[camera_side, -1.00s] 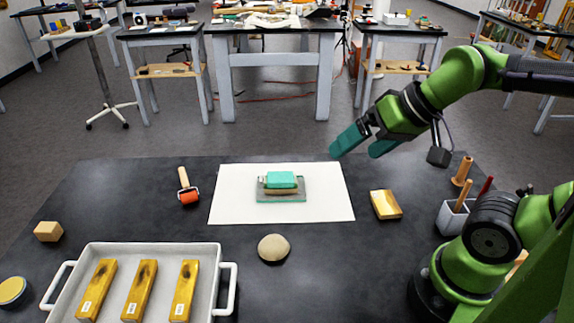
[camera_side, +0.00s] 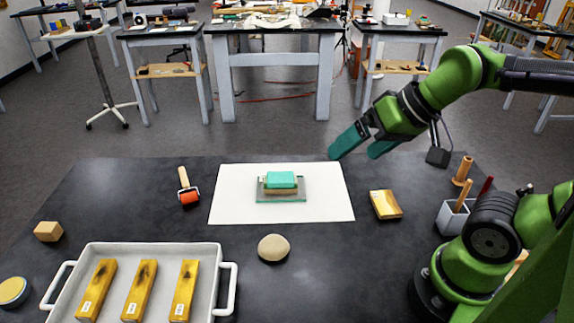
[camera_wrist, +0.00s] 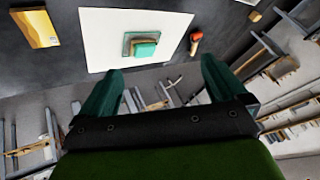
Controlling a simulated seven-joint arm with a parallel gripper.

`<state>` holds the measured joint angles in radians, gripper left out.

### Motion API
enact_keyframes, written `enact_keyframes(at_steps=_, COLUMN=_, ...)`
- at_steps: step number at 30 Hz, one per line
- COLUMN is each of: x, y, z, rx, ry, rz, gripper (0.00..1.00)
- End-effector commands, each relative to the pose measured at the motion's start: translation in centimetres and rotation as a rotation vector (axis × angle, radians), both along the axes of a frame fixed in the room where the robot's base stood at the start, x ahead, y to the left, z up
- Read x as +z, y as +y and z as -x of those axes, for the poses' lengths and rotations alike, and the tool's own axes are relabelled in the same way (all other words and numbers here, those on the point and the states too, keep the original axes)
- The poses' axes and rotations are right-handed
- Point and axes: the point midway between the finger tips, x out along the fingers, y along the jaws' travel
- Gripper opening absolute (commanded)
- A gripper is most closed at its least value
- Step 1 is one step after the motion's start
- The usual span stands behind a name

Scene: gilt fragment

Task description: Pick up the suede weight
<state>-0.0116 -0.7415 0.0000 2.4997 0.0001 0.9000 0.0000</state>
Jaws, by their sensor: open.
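A rounded, flattened beige pad (camera_side: 273,248), which looks like the suede weight, lies on the dark table in front of the white sheet in the side view. I cannot make it out in the wrist view. My gripper (camera_side: 364,148) hangs in the air over the far right of the table, well away from the pad. Its two teal fingers are apart and nothing is between them, as the wrist view of my gripper (camera_wrist: 160,84) also shows. A teal block (camera_side: 281,180) rests on a pale block on a glass plate (camera_side: 268,198); the block also shows in the wrist view (camera_wrist: 145,49).
The white sheet (camera_side: 235,205) lies under the glass plate. A gold piece (camera_side: 385,204) sits right of it, an orange roller (camera_side: 189,195) left. A white tray (camera_side: 218,280) with gold bars stands front left. A tool holder (camera_side: 452,218) stands right. Table around the pad is mostly clear.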

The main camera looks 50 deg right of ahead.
Motion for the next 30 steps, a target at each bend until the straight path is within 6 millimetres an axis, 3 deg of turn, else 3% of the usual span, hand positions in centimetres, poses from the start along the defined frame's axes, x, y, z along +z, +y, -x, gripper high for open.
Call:
enact_keyframes(at_steps=5, x=-1.7, y=2.0, z=-1.5, rx=0.090, ry=0.112, rz=0.021, gripper=0.98)
enact_keyframes(at_steps=19, x=-7.5, y=11.3, z=-9.2, rx=0.560, ry=0.487, rz=0.306, gripper=0.98)
enact_keyframes(at_steps=22, x=-8.0, y=12.2, z=-10.3, rx=0.617, ry=0.520, rz=0.353, gripper=0.98)
enact_keyframes(at_steps=26, x=-7.3, y=12.1, z=-11.1, rx=0.649, ry=0.523, rz=0.385, gripper=0.98)
enact_keyframes(at_steps=30, x=-9.2, y=12.0, z=-10.7, rx=0.661, ry=0.537, rz=0.389, gripper=0.98)
